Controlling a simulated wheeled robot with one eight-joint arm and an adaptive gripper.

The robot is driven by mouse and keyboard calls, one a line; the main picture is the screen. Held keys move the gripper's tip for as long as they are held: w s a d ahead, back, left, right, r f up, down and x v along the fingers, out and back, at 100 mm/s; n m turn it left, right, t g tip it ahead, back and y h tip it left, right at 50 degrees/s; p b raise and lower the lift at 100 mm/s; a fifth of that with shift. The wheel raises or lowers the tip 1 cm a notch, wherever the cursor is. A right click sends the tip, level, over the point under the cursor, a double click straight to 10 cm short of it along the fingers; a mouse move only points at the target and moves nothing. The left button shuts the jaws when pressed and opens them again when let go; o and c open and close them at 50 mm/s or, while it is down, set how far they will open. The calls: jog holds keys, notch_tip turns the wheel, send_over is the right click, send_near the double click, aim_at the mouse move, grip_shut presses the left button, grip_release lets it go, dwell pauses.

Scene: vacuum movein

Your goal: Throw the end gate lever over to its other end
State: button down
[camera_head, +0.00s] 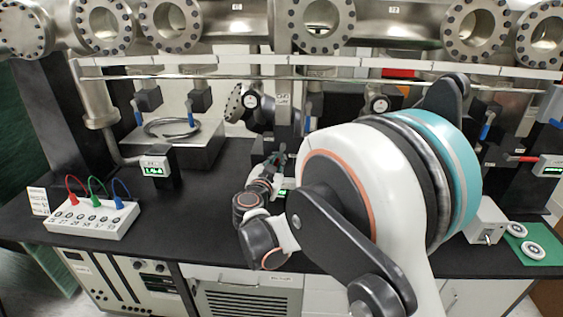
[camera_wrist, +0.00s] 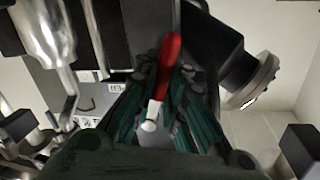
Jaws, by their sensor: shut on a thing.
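A lever with a red handle (camera_wrist: 169,62) and a bright metal shank stands lengthwise between the fingers of my gripper (camera_wrist: 168,80) in the wrist view. My gripper is shut on the red handle, with dark green linkage on both sides. In the head view, my gripper (camera_head: 277,160) is low at the centre bench, beside a dark column. The held lever is hidden there by my gripper and arm. I cannot tell which end of its travel the lever is at.
A socket box (camera_head: 92,218) with red, green and blue plugs stands on the left bench. Blue-handled levers (camera_head: 190,112) hang below the flanged pipe. Another red lever (camera_head: 521,158) is at the right. A dark round-ended fitting (camera_wrist: 245,80) is close right of my gripper.

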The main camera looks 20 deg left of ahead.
jog(key=shift+s+a+m, duration=0.1)
jog(key=shift+a+m, duration=0.1)
jog(key=shift+m, duration=0.2)
jog(key=c, duration=1.7)
grip_release()
jog(key=shift+r, duration=0.1)
jog(key=shift+o, duration=0.2)
jog(key=s, duration=1.2)
jog(key=shift+d+r, duration=0.3)
jog(key=shift+r, duration=0.15)
jog(key=shift+c, duration=0.2)
